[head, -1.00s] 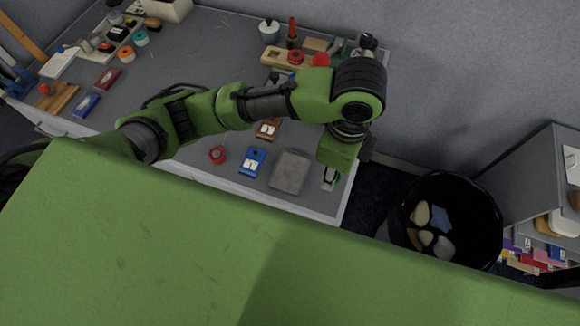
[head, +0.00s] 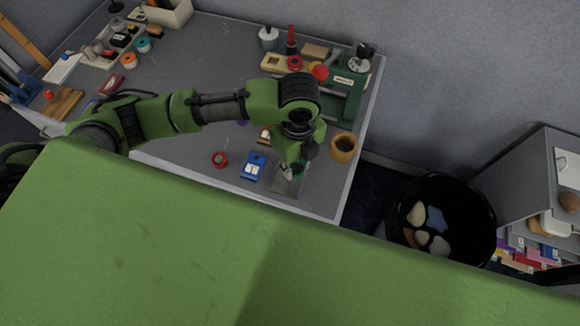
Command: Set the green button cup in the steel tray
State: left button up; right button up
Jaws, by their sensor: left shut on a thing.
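The steel tray (head: 283,188) is a flat grey square near the front right of the grey table, partly covered by my left gripper. My left gripper (head: 289,174) points down over the tray and is shut on a small green thing, apparently the green button cup (head: 299,170). Little of the cup shows between the fingers and arm. I cannot tell whether it touches the tray. My right gripper is not in view.
A blue box (head: 253,166) and a red round thing (head: 220,159) lie left of the tray. An orange-brown pot (head: 343,147) stands at the right edge. Tools and a wooden rack (head: 273,62) fill the back. A black bin (head: 447,215) stands off the table.

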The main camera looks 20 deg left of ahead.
aim_at(291, 165)
pick_arm(q)
jog(key=shift+w+a+f, duration=0.1)
jog(key=shift+a+f, duration=0.35)
jog(key=shift+f, duration=0.15)
jog(key=f, duration=0.1)
jog(key=a+f+p, duration=0.1)
jog(key=f, duration=0.1)
jog(key=shift+w+d+f, duration=0.1)
jog(key=shift+f, duration=0.4)
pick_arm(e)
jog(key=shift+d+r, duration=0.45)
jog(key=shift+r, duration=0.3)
pick_arm(q)
jog(key=shift+f, duration=0.1)
jog(key=o, duration=1.1)
notch_tip(291, 165, up, 12)
jog(key=shift+r+b, duration=0.15)
jog(key=shift+b, duration=0.55)
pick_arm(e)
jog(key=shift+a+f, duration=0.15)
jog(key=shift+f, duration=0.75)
